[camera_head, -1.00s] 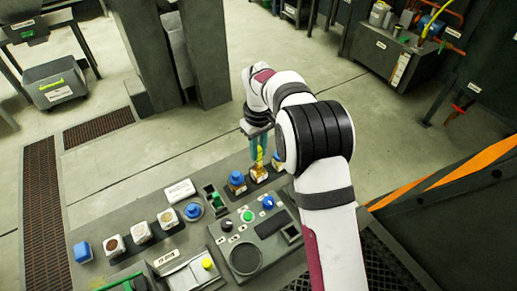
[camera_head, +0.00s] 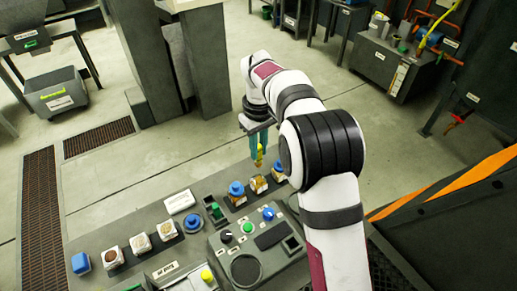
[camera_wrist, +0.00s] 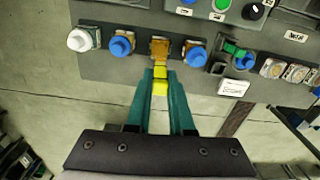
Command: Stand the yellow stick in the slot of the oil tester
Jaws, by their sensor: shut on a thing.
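The yellow stick (camera_head: 259,157) is held upright between the teal fingers of my gripper (camera_head: 258,147), above the row of sample bottles. In the wrist view my gripper (camera_wrist: 160,90) is shut on the yellow stick (camera_wrist: 160,82). An open amber bottle (camera_head: 258,184) stands just below the stick; it also shows in the wrist view (camera_wrist: 160,47). The oil tester appears to be the grey console (camera_head: 222,262) with knobs, a dark display and a round dark plate. A dark square opening (camera_head: 292,244) at its right side may be the slot; its inside is not clear.
Capped bottles stand on both sides of the open one, at left (camera_head: 237,192) and right (camera_head: 279,172). A green and black device (camera_head: 215,211), a white label block (camera_head: 180,201) and several sample cups sit along the bench left of them. The air above the console is clear.

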